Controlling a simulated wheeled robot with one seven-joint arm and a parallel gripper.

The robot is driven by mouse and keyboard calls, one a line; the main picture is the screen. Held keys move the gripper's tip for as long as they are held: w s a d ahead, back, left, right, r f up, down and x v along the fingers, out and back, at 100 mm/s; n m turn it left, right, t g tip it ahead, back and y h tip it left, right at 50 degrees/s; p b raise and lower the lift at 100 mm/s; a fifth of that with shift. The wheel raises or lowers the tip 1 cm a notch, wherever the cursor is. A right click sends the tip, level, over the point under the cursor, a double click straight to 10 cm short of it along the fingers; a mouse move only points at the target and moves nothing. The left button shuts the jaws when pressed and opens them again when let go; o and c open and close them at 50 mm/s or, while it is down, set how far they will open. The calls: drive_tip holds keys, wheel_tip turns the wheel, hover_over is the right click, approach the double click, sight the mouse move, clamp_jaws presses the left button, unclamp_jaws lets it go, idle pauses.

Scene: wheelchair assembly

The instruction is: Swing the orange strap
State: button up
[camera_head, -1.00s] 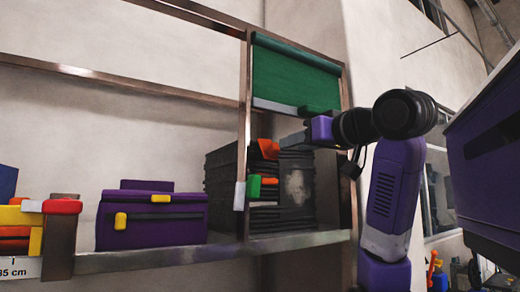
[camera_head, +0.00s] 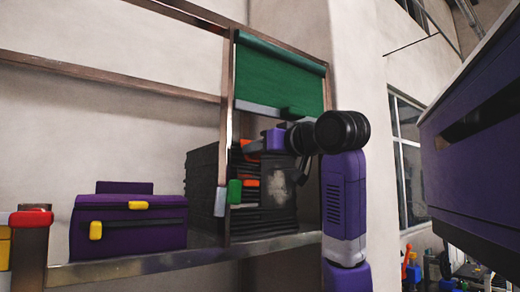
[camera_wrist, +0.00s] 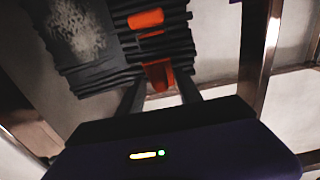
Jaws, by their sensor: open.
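A black ribbed stack (camera_head: 203,188) stands on a shelf behind a metal post, with a pale worn patch on its face. Orange strap pieces (camera_head: 251,157) show on its front in the head view. In the wrist view, an orange flap (camera_wrist: 158,75) hangs at the stack's edge, and more orange pieces (camera_wrist: 146,18) show above it. My gripper (camera_head: 256,145) is at the upper front of the stack. In the wrist view my gripper (camera_wrist: 160,82) is open, its fingers either side of the orange flap's lower end. I cannot tell whether they touch it.
A green roller shutter (camera_head: 280,75) hangs just above the gripper. A metal post (camera_head: 229,130) and a green tag (camera_head: 234,191) are close on the left. A purple box (camera_head: 128,222) stands farther left on the shelf (camera_head: 180,260).

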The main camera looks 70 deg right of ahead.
clamp_jaws()
idle(1.3)
